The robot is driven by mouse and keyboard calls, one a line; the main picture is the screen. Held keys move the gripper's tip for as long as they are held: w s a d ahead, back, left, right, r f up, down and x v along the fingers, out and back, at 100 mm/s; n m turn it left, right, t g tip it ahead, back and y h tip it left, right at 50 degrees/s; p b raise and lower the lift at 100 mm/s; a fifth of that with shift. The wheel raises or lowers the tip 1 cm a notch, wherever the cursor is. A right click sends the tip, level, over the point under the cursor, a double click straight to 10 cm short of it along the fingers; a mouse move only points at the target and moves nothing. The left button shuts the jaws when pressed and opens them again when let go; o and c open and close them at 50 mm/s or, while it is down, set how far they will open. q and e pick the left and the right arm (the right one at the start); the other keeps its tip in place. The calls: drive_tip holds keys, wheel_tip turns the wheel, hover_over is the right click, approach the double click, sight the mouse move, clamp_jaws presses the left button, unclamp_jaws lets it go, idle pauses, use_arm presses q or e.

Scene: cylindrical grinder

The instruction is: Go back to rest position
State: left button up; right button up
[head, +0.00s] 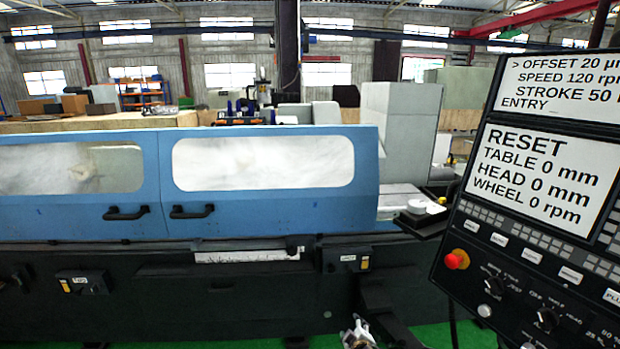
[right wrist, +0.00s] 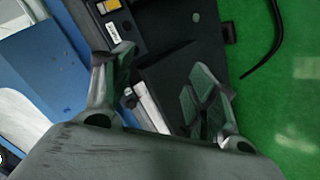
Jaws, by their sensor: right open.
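My right gripper (head: 358,336) shows at the bottom edge of the head view, low in front of the grinder. In the right wrist view its two fingers (right wrist: 160,85) stand apart with nothing between them. It is open and empty. My left gripper is not in view. The cylindrical grinder (head: 270,225) fills the middle of the head view, with its two blue doors shut side by side. The control panel (head: 480,218) stands at the right, with a screen reading RESET, TABLE 0 mm, HEAD 0 mm, WHEEL 0 rpm.
A red emergency button (head: 457,259) sits on the panel's left side. Black door handles (head: 192,212) stick out from the blue doors. The green floor (right wrist: 285,100) beside the dark machine base is mostly clear, with a black cable (right wrist: 275,45) across it.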

drive_tip(key=s+d+f+m+g, duration=0.3)
drive_tip(key=s+f, duration=0.9)
drive_tip(key=f, duration=0.3)
drive_tip(key=s+d+f+m+g, duration=0.2)
drive_tip(key=s+d+f+m, duration=0.2)
drive_tip(key=s+f, duration=0.95)
drive_tip(key=s+d+f+g, duration=0.1)
drive_tip(key=s+f, duration=0.3)
drive_tip(key=s, duration=0.8)
drive_tip(key=s+d+f+g, duration=0.1)
drive_tip(key=s+f+g, duration=0.2)
drive_tip(key=s, duration=1)
drive_tip(key=s+d+f+m+g, duration=0.1)
drive_tip(key=s+f, duration=0.5)
drive_tip(key=s, duration=0.6)
drive_tip(key=shift+s+d+f+g+b, duration=0.2)
drive_tip(key=shift+d+f+g+b, duration=0.2)
drive_tip(key=shift+d+g, duration=0.15)
drive_tip(key=shift+s+d, duration=0.1)
